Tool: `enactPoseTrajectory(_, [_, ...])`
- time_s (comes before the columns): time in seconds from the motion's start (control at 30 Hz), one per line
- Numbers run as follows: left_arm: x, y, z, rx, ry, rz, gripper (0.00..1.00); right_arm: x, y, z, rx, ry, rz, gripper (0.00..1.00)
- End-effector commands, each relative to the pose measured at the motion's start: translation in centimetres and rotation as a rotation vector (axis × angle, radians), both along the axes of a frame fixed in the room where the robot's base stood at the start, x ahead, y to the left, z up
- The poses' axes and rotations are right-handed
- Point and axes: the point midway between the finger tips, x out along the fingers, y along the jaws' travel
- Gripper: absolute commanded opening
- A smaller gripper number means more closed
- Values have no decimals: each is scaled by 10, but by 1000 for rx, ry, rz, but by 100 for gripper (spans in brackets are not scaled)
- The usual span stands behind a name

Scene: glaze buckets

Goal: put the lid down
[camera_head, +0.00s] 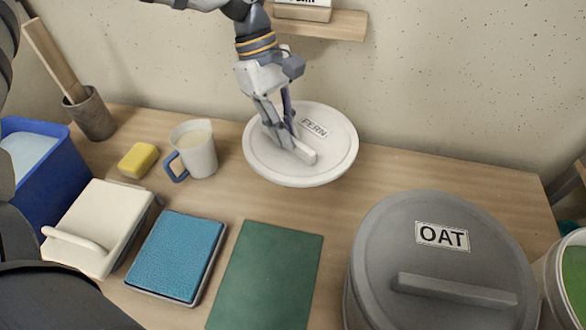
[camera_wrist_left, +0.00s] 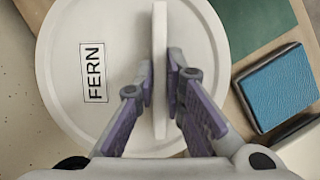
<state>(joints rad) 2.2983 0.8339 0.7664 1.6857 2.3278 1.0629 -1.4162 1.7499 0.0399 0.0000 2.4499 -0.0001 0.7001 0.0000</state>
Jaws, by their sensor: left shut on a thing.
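A round white lid (camera_head: 270,160) labelled FERN is at the back middle of the table in the head view. It has a raised bar handle (camera_head: 303,151). My left gripper (camera_head: 288,138) is shut on that handle from above. In the left wrist view the lid (camera_wrist_left: 75,30) fills the left and middle, and the fingers (camera_wrist_left: 160,88) sit on both sides of the handle. I cannot tell whether the lid touches the table. My right gripper is not in view.
A white mug (camera_head: 198,155) and yellow sponge (camera_head: 138,160) stand left of the lid. A green mat (camera_head: 268,278) and a blue pad (camera_head: 177,256) lie in front. A grey OAT bucket (camera_head: 440,255) stands at right. A wall shelf (camera_head: 335,25) is behind.

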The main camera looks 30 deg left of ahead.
Motion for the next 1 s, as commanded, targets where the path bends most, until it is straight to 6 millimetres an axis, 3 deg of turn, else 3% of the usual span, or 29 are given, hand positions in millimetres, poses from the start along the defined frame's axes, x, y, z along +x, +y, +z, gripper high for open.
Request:
enactPoseTrajectory(0.1, [10, 9, -18, -1, 2, 275, 0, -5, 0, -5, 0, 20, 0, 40])
enactPoseTrajectory(0.3, [20, 17, -30, 4, 1, 524, 0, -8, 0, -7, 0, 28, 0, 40])
enactPoseTrajectory(0.5, [20, 17, -76, 5, 5, 551, 0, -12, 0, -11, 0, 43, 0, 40])
enactPoseTrajectory(0.83, [20, 17, -127, 3, 4, 549, 0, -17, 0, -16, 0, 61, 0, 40])
enactPoseTrajectory(1.0, [21, 17, -128, 2, -2, 549, 0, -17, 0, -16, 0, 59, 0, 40])
